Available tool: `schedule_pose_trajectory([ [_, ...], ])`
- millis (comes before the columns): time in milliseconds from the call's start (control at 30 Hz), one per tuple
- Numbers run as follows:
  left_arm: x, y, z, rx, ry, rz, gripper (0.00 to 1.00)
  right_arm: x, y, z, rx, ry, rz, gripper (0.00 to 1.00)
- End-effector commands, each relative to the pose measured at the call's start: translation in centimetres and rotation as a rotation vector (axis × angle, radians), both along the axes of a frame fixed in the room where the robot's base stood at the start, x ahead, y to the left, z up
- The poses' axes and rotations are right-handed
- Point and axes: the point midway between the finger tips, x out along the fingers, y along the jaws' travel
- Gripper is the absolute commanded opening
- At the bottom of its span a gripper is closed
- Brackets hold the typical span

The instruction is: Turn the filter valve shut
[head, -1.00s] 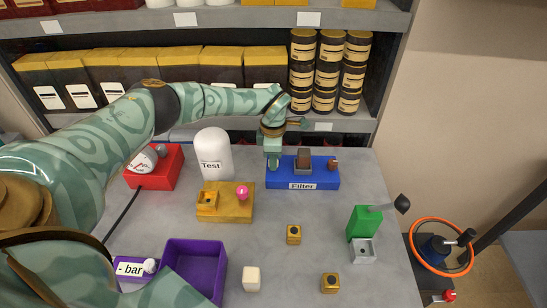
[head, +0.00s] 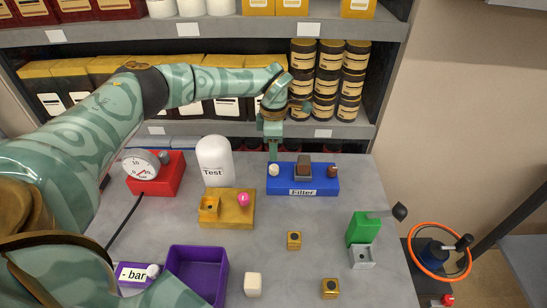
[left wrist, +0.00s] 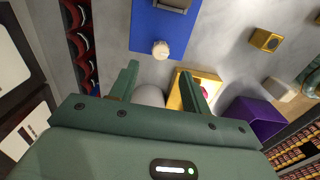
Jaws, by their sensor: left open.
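The blue filter box (head: 320,185), labelled "Filter", stands at the back of the grey table. It has a white round knob (head: 274,170) at its left end, a brown and grey block (head: 303,166) in the middle and a brown knob (head: 332,171) at its right. My left gripper (head: 273,150) is just behind and above the white knob, open and empty. In the left wrist view the white knob (left wrist: 160,49) lies beyond the open fingers (left wrist: 160,88), apart from them. Which of these is the valve is not labelled. My right gripper is not in view.
A white "Test" dome (head: 215,162) and a red gauge box (head: 168,174) stand left of the filter. A yellow box (head: 238,212) with a pink knob is in front. Shelves with jars (head: 325,80) rise behind.

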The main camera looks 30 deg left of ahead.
Motion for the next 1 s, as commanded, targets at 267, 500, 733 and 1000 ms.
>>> schedule_pose_trajectory([
  [267,0.0,0.0,6.6,0.000,-0.002,-0.001,0.47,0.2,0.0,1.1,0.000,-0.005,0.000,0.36],
  [500,0.0,0.0,8.5,0.001,0.001,0.000,0.47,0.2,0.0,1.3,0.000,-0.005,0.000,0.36],
  [733,0.0,0.0,8.5,0.000,0.000,-0.001,0.47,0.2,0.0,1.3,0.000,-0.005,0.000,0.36],
  [1000,0.0,0.0,8.5,0.000,0.000,-0.001,0.47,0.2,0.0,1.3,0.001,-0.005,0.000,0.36],
])
